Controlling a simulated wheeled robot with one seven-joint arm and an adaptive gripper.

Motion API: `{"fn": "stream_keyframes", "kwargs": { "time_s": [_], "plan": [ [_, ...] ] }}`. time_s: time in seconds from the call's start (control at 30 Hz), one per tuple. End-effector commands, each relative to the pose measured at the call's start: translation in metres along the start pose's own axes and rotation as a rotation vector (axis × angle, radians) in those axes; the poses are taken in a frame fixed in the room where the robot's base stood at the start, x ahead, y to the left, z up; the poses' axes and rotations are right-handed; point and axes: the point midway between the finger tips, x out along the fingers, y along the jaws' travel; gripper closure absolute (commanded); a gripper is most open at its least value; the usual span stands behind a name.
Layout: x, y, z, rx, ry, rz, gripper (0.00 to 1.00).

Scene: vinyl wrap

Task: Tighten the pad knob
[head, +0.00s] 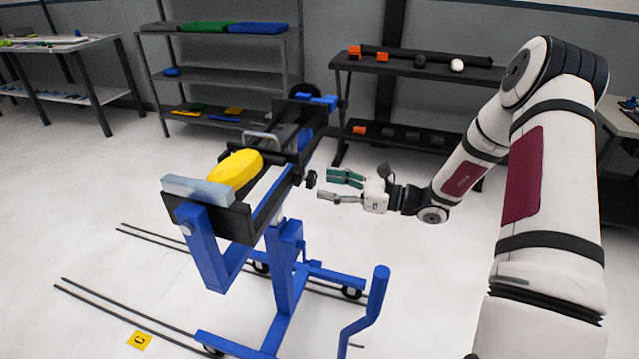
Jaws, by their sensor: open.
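A small black knob (310,179) sticks out from the right side of a blue stand (287,250) with a black upper frame. It looks like the pad knob. My gripper (342,186) is just to the right of the knob, with its two fingers pointing left toward it. The fingers are apart and nothing shows between them. A gap seems to remain between the fingertips and the knob, but the depth is hard to tell. A yellow oval pad (235,169) lies on top of the stand near a pale grey block (198,190).
A blue crank-like post (366,310) rises at the stand's front right. Dark rails (125,316) run along the white floor. Shelves (215,77) and a dark rack (420,70) with small items stand behind. A work table (70,48) is at the far left.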

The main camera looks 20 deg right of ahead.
Motion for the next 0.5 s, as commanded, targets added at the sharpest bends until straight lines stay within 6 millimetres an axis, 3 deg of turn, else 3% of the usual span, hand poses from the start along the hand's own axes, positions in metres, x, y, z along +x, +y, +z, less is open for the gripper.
{"fn": "stream_keyframes", "kwargs": {
  "time_s": [0.3, 0.5],
  "plan": [
    [-0.062, 0.0, -0.001, 0.001, 0.001, -0.002, 0.41],
    [-0.081, 0.0, -0.001, 0.001, 0.0, 0.0, 0.41]
  ]
}}
